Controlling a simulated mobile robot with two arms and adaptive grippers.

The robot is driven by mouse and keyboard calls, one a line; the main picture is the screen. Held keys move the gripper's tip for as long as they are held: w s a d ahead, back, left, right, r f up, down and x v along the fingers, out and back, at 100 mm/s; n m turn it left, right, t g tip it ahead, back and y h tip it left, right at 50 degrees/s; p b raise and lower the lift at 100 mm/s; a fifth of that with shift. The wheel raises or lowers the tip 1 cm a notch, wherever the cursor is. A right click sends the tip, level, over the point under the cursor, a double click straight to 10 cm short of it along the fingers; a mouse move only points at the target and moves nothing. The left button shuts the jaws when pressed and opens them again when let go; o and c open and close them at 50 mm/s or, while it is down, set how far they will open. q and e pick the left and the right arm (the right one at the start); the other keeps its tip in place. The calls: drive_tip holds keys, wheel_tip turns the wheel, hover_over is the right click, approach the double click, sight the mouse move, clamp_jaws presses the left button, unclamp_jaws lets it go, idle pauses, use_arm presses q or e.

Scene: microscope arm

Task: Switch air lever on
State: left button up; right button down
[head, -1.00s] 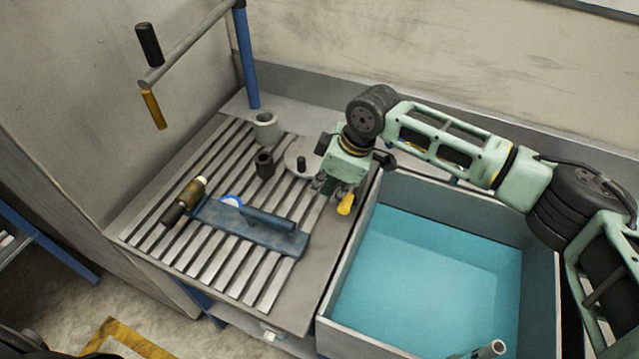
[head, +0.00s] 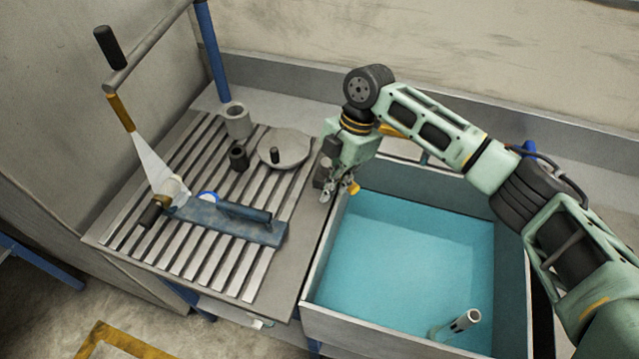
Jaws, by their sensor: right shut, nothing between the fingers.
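The small yellow lever (head: 353,188) shows at the upper left edge of the blue-lined tub, beside the slatted bench, partly hidden by my right gripper (head: 334,189). The gripper is shut and empty, with its fingertips just left of the lever. I cannot tell whether they touch it. The amber nozzle (head: 121,113) hangs from the overhead bar at the left. A pale white cone of air (head: 152,160) spreads from it down to the bench. My left gripper is out of view.
The slatted bench (head: 262,284) holds a blue flat tool (head: 224,222), a dark cylindrical part (head: 155,212), a round plate (head: 284,146) and a grey cup (head: 237,121). The tub (head: 376,333) has a grey tube (head: 466,320) at its near right.

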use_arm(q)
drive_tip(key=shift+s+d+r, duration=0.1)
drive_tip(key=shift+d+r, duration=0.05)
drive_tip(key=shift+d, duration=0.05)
use_arm(e)
drive_tip(key=shift+w+d, duration=0.25)
drive_tip(key=shift+d, duration=0.7)
drive_tip(key=s+a+p, duration=0.2)
drive_tip(key=s+a, duration=0.1)
use_arm(q)
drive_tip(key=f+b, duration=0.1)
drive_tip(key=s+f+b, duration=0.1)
drive_tip(key=b, duration=0.1)
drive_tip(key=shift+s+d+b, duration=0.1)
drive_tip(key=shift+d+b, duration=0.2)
use_arm(e)
drive_tip(key=v, duration=0.9)
drive_tip(key=shift+w+d, duration=0.15)
drive_tip(key=shift+w+r, duration=0.1)
